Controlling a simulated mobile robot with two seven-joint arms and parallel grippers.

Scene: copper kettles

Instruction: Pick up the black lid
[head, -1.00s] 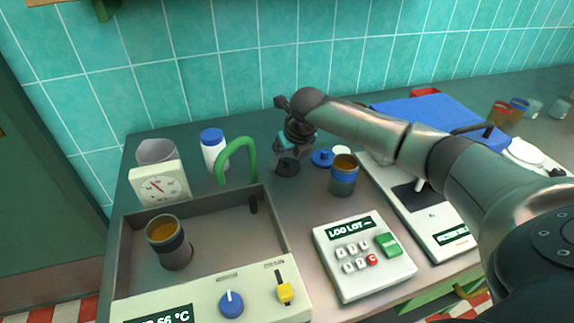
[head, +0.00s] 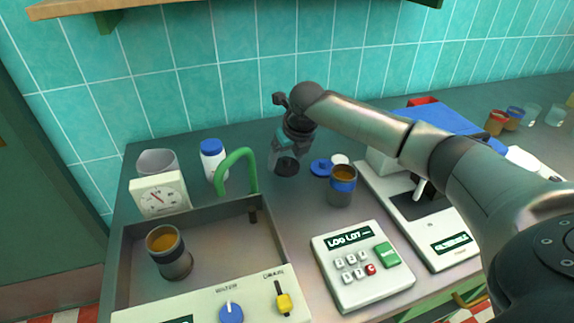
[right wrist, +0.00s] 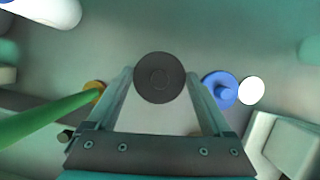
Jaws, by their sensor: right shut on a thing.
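The black lid (head: 287,167) is a small dark disc near the back middle of the counter. In the right wrist view the lid (right wrist: 160,78) sits between the two fingertips of my right gripper (right wrist: 161,84), which is shut on it. In the head view my right gripper (head: 286,158) reaches down to the lid from above. I cannot tell whether the lid is clear of the counter. My left gripper is not in view.
A blue lid (head: 321,168) and a white lid (head: 340,159) lie close to the right. A blue-banded cup (head: 342,186) stands in front of them. A green curved pipe (head: 236,160) and a white bottle with a blue cap (head: 213,160) stand to the left. A keypad box (head: 362,268) is in front.

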